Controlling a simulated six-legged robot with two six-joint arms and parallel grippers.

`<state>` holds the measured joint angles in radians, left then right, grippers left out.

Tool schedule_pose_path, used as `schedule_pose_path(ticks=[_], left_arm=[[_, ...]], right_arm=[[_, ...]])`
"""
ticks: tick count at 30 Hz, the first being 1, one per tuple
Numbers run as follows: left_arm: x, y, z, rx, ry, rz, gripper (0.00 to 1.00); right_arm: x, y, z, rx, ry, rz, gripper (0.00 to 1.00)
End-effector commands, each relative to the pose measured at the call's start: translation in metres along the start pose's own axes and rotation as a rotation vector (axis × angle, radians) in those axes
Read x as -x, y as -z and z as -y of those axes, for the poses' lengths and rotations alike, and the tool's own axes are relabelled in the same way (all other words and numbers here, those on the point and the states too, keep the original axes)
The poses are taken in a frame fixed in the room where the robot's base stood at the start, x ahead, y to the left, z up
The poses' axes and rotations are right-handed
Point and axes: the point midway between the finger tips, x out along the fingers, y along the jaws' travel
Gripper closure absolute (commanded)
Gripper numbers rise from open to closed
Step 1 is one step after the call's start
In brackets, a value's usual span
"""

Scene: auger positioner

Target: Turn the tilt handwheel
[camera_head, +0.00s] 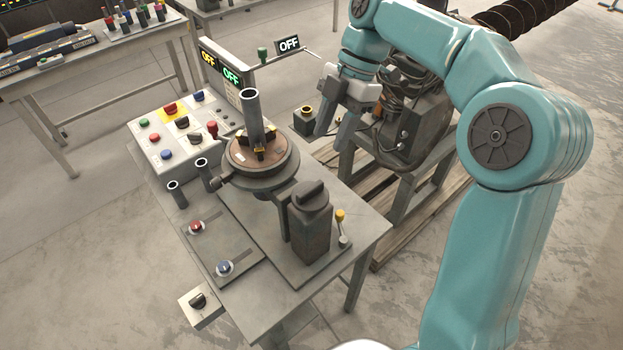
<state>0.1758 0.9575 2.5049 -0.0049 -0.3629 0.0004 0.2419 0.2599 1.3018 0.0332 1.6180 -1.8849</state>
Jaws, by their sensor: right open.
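The positioner's round table (262,157) carries a chuck with an upright grey pipe (252,115) in it. I cannot pick out the tilt handwheel for certain. A yellow-knobbed crank or lever (342,230) sits at the right side of the dark motor housing (311,228). My right gripper (333,136) is open and empty, pointing down to the right of the pipe and apart from it. It hangs near the table's back right edge and covers part of what is behind it. My left gripper is out of view.
A control panel (155,152) with coloured buttons and lit OFF displays (230,76) stands at the left. Two short tubes (178,195) stand on the bench (258,303). A small dark box (304,121) is left of my gripper. Dark machinery (425,125) stands behind on a stand.

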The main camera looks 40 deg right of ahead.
Motion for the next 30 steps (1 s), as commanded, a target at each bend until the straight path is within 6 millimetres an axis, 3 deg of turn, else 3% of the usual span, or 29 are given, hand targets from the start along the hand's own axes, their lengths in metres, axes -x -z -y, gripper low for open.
schedule_pose_path(ticks=[9, 15, 20, 28, 30], left_arm=[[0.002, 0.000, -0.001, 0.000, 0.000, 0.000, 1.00], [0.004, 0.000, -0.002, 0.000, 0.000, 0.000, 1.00], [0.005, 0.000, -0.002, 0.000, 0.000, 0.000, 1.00], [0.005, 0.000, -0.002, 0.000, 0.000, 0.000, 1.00], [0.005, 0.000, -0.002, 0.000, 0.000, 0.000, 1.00]], right_arm=[[-0.076, 0.001, 0.001, 0.000, 0.005, -0.002, 0.57], [-0.107, 0.001, -0.001, 0.000, 0.003, -0.002, 0.57], [-0.118, 0.001, -0.002, 0.000, 0.001, -0.001, 0.57], [-0.119, 0.000, -0.003, 0.000, 0.000, 0.000, 0.57], [-0.119, 0.000, -0.003, 0.000, 0.000, -0.001, 0.80]])
